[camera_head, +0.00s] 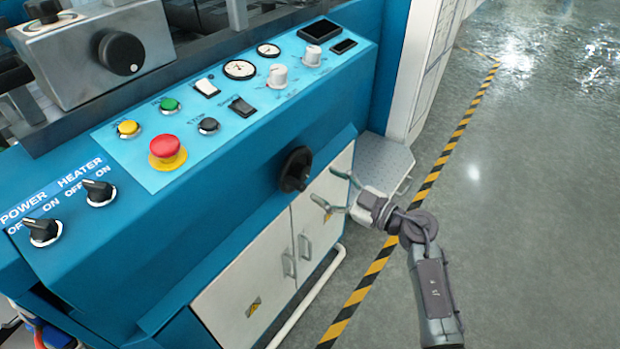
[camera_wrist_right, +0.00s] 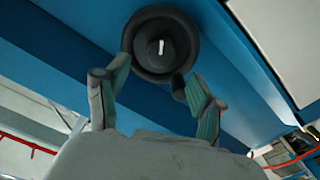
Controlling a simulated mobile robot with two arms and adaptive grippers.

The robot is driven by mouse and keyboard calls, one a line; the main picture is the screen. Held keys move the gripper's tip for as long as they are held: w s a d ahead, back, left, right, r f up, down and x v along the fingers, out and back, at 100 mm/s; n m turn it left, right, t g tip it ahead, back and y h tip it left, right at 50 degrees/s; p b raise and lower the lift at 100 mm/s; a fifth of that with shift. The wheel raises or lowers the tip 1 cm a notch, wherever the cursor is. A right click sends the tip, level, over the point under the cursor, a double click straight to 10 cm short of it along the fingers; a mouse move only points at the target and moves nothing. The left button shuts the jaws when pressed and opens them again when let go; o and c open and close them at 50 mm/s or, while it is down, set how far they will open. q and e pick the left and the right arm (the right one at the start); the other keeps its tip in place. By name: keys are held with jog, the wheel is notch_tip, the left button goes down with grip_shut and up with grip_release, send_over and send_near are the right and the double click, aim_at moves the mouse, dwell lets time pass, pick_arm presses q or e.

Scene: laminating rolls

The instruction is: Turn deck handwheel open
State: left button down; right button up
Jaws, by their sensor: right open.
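A black round handwheel (camera_head: 295,169) sticks out from the blue front face of the machine, above the white cabinet doors. In the right wrist view the handwheel (camera_wrist_right: 161,45) is seen face-on, with a short white upright mark near its centre. My right gripper (camera_head: 330,189) is open and empty, just to the right of the handwheel and a little below it. In the wrist view its two green-padded fingers (camera_wrist_right: 151,72) point toward the wheel's lower rim, one at each side. I cannot tell whether a fingertip touches the rim. My left gripper is out of view.
The sloped control panel (camera_head: 225,112) above carries a red emergency button (camera_head: 167,151), switches and gauges. Another black knob (camera_head: 121,53) sits at upper left. White cabinet doors (camera_head: 250,285) lie below the handwheel. The floor (camera_head: 525,200) to the right is open beyond a striped line.

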aim_at(305, 174)
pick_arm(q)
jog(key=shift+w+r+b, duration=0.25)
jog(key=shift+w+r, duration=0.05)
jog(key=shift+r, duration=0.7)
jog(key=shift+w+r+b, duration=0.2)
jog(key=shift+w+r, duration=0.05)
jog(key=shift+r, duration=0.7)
pick_arm(e)
jog(key=shift+x, duration=2.65)
jog(key=c, duration=1.1)
